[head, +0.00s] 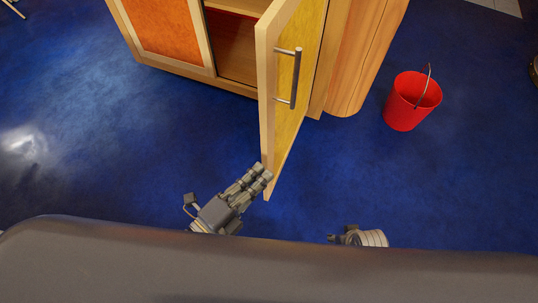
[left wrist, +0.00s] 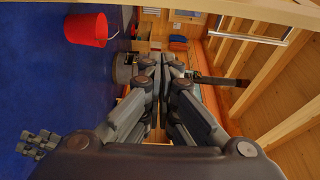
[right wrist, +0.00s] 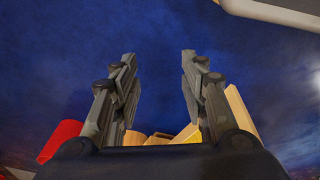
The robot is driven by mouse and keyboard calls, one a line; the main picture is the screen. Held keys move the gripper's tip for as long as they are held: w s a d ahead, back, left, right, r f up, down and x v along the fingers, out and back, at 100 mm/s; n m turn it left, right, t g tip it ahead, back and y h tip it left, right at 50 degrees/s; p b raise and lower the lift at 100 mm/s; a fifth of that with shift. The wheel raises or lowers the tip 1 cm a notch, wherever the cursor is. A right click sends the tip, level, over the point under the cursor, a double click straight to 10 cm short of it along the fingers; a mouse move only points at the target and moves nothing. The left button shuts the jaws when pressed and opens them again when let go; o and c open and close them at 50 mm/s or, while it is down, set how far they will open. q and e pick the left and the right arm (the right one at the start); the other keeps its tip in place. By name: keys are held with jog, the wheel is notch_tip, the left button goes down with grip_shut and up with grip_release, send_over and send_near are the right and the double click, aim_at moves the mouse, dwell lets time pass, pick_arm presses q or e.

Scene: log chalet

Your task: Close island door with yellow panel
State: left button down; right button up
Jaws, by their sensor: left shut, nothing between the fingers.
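The island door (head: 292,85) stands swung open toward me, its yellow panel and upright metal handle (head: 290,78) facing right. My left gripper (head: 264,172) is shut and empty, with its fingertips at the lower end of the door's free edge, on the left side. I cannot tell whether they touch. The closed fingers also show in the left wrist view (left wrist: 157,62). My right gripper (head: 360,238) is mostly hidden behind my own body in the head view. In the right wrist view (right wrist: 157,60) its fingers are apart, with nothing between them.
The wooden island (head: 345,60) has an open compartment (head: 235,45) behind the door and an orange panel (head: 172,25) to its left. A red bucket (head: 412,100) stands on the blue floor to the right. The floor around the door is otherwise clear.

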pick_arm(q)
jog(key=p+x, duration=0.2)
jog(key=x, duration=0.8)
jog(key=shift+w+a+r+b, duration=0.1)
jog(key=shift+w+a+b, duration=0.2)
jog(key=shift+a, duration=0.6)
jog(key=shift+w+a+r+b, duration=0.1)
jog(key=shift+w+a+b, duration=0.15)
jog(key=shift+a, duration=0.65)
pick_arm(e)
jog(key=shift+s+f, duration=0.2)
jog(key=shift+f, duration=0.45)
jog(key=shift+s+f, duration=0.2)
jog(key=shift+f, duration=0.45)
pick_arm(q)
jog(key=shift+a, duration=0.15)
